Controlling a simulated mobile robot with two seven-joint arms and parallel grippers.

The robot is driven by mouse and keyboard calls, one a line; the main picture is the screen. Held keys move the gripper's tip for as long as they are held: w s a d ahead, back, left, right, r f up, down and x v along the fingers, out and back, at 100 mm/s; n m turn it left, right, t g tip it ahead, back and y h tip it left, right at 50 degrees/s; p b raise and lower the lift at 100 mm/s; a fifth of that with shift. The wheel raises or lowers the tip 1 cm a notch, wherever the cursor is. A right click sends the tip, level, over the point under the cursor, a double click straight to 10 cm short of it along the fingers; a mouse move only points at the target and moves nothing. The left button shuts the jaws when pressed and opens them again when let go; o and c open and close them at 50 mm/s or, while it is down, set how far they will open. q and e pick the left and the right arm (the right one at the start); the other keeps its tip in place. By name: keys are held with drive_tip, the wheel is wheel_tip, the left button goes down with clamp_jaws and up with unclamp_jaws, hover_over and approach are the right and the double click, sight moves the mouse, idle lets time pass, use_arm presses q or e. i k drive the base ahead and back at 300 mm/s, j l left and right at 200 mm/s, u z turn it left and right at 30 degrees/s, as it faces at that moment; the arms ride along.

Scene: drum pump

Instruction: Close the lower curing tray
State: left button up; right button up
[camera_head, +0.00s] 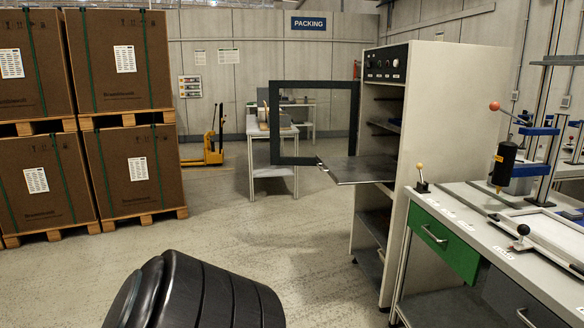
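The tall white curing cabinet (433,120) stands right of centre, with knobs on a dark panel at its top. Its dark door frame (357,118) is swung open to the left. A flat grey tray (357,170) is pulled out of the cabinet and sticks out to the left, roughly level. Another shelf or tray (386,124) sits inside the cabinet above it. Shelves below the pulled-out tray are partly in shadow. Neither of my grippers shows in the head view.
A workbench (480,215) with a green drawer (442,240) and a lever press stands right, close to the cabinet. Stacked brown boxes (120,70) on pallets stand left. A table (270,140) and a yellow pallet truck (208,150) are behind.

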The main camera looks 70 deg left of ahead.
sight(377, 169)
drive_tip(key=u, duration=2.15)
drive_tip(key=i+l, duration=0.15)
drive_tip(key=i, duration=1)
drive_tip(key=i+l, duration=0.15)
drive_tip(key=i, duration=0.95)
